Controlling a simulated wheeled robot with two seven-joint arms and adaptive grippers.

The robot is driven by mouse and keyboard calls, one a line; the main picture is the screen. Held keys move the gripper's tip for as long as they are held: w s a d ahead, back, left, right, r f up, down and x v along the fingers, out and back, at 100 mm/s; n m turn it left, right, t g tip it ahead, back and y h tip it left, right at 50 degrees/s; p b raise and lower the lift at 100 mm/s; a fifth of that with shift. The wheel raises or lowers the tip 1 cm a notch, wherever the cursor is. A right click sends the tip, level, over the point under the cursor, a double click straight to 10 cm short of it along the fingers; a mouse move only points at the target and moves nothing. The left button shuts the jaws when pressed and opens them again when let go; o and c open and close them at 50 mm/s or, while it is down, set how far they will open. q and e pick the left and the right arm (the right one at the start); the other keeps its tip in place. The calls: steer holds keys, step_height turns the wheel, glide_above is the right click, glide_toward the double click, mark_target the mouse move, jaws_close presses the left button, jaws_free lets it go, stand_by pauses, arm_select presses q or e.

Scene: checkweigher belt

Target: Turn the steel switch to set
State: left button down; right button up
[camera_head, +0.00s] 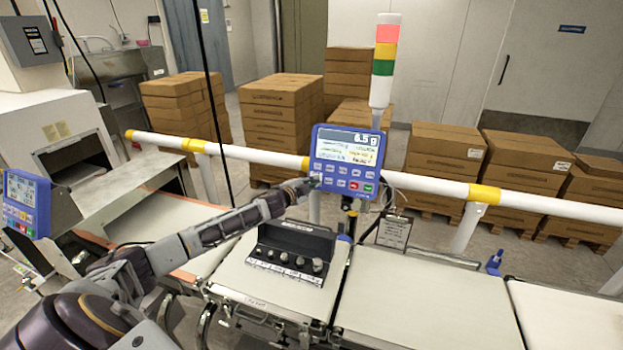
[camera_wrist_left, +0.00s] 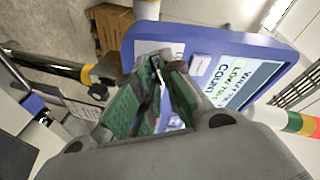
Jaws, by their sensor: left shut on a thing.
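The blue indicator panel (camera_head: 347,146) stands on a post behind the belt, with a lit display reading 6.5 g and rows of buttons. My left gripper (camera_head: 312,183) reaches the panel's lower left edge. In the left wrist view, its green-padded fingers (camera_wrist_left: 157,62) are closed together in front of the panel's face (camera_wrist_left: 140,45). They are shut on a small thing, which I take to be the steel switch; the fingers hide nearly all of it. I cannot tell the switch's setting. My right gripper is not in view.
A black case with several steel weights (camera_head: 289,258) sits on the pale weighing platform (camera_head: 232,272) below my arm. A white rail (camera_head: 420,184) runs behind the panel. A light tower (camera_head: 384,60) rises above it. A second blue panel (camera_head: 26,203) stands at the left.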

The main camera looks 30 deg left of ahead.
arm_select(q)
steer(key=m+g, duration=0.1)
steer(key=m, duration=0.3)
steer(key=shift+d+r+h+p, duration=0.1)
steer(key=shift+r+h+p, duration=0.05)
steer(key=shift+h+p, duration=0.15)
steer(key=shift+m, duration=0.5)
steer(key=c, duration=1.5)
jaws_free()
steer(key=shift+c, duration=0.2)
steer(key=shift+s, duration=0.1)
steer(key=v, duration=1)
steer(key=shift+a, duration=0.25)
